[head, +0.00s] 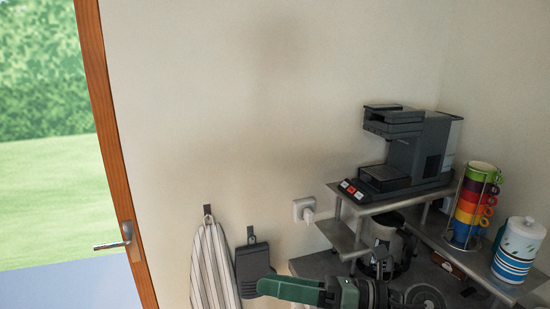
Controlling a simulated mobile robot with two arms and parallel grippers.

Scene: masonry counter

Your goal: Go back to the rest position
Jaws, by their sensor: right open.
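My right gripper (381,262) is at the bottom of the head view, low in front of the metal shelf, and it is open. Its fingers are small and dark here, and I see nothing held between them. My left gripper is not in view.
A coffee machine (408,150) stands on the metal shelf (347,235). Stacked coloured cups (473,205) and a striped canister (518,250) stand to the right. A striped cloth (212,268) hangs left, near a door handle (113,244). The upper wall is clear.

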